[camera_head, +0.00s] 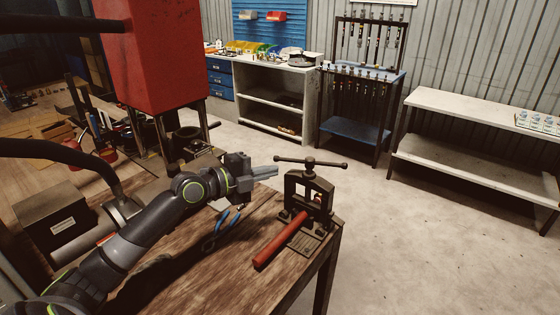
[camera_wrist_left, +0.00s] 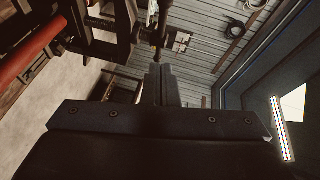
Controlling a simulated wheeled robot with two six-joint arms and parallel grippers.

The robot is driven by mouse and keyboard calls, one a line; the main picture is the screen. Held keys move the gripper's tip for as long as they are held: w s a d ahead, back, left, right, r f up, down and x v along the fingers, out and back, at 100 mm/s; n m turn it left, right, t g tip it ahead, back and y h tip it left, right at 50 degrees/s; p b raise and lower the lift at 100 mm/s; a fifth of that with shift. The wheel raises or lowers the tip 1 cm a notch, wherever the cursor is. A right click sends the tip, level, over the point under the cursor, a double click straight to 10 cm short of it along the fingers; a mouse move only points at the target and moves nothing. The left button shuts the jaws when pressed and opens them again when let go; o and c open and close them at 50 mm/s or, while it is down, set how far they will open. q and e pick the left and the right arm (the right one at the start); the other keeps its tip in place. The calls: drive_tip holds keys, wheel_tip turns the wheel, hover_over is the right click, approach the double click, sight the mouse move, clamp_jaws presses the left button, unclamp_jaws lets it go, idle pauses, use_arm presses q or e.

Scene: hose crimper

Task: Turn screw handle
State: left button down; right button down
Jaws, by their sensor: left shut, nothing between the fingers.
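The hose crimper (camera_head: 309,193) is a dark metal frame standing on the right end of the wooden table. Its screw handle (camera_head: 311,163) is a horizontal bar with a ball at each end, across the top of an upright screw. A red hose (camera_head: 281,240) lies from the crimper's base toward the front. My left gripper (camera_head: 274,172) is shut and empty, just left of the screw handle, pointing right at about its height. In the left wrist view the closed fingers (camera_wrist_left: 161,84) point toward the dark screw (camera_wrist_left: 161,30); contact cannot be told. My right gripper is not in view.
Blue-handled pliers (camera_head: 218,232) lie on the wooden table (camera_head: 205,284) left of the hose. A red machine housing (camera_head: 165,55) stands behind my left arm. Shelves and a white bench (camera_head: 470,108) stand farther back. The floor right of the table is clear.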

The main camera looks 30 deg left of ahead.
sight(286, 159)
use_arm(q)
drive_tip(key=w+f, duration=0.1)
drive_tip(key=w, duration=0.5)
drive_tip(key=shift+f, duration=0.15)
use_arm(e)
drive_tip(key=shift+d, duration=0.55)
use_arm(q)
drive_tip(key=shift+w+d, duration=0.1)
drive_tip(key=b, duration=0.7)
drive_tip(key=shift+w+a+f, duration=0.1)
drive_tip(key=shift+w+a, duration=0.25)
drive_tip(key=shift+w, duration=0.05)
drive_tip(key=shift+w+a+b, duration=0.2)
drive_tip(key=shift+b, duration=0.6)
drive_tip(key=shift+r, duration=0.3)
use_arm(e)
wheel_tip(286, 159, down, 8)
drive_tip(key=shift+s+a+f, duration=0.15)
